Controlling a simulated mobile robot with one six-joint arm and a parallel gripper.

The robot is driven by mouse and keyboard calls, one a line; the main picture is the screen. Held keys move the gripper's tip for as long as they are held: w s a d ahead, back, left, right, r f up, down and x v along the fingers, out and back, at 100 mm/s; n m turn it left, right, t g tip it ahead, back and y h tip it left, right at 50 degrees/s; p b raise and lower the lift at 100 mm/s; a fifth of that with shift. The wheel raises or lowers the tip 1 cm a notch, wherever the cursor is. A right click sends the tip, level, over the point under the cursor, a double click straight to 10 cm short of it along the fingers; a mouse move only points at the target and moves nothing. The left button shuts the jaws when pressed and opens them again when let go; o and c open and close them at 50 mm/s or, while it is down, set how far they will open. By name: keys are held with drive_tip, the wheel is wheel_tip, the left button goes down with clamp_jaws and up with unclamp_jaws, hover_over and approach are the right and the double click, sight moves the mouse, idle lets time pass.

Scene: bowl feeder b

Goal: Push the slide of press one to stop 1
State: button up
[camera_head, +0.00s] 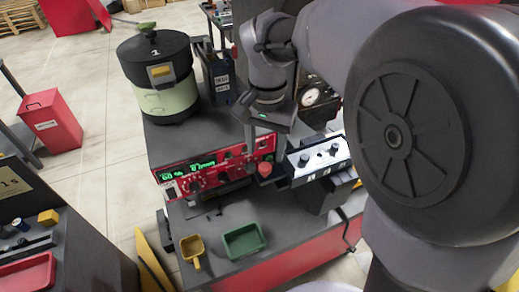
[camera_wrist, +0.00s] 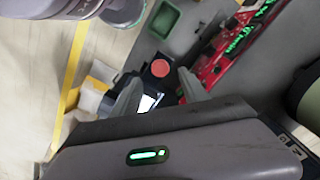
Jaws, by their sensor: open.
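A red round knob (camera_head: 265,169) stands at the front of the bench machine, between a red panel and a white panel. In the wrist view the red knob (camera_wrist: 160,68) shows between and just beyond my fingertips; I cannot tell whether they touch it. My gripper (camera_head: 266,150) points down over the machine front, open and empty; its two fingers also show in the wrist view (camera_wrist: 160,86). I cannot tell for sure whether the knob belongs to the press slide. The slide's track and stop marks are not readable, partly hidden by my gripper.
The red panel (camera_head: 205,168) has a green display and small knobs. The white panel (camera_head: 322,157) carries black knobs. A lidded pot marked 1 (camera_head: 160,75) stands behind left, a gauge (camera_head: 311,96) behind right. A green tray (camera_head: 244,241) and yellow scoop (camera_head: 192,248) lie in front.

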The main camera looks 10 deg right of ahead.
sight(265, 167)
wheel_tip(265, 167, down, 6)
drive_tip(key=shift+r+b, duration=0.25)
drive_tip(key=shift+b, duration=0.6)
drive_tip(key=shift+c, duration=0.4)
clamp_jaws()
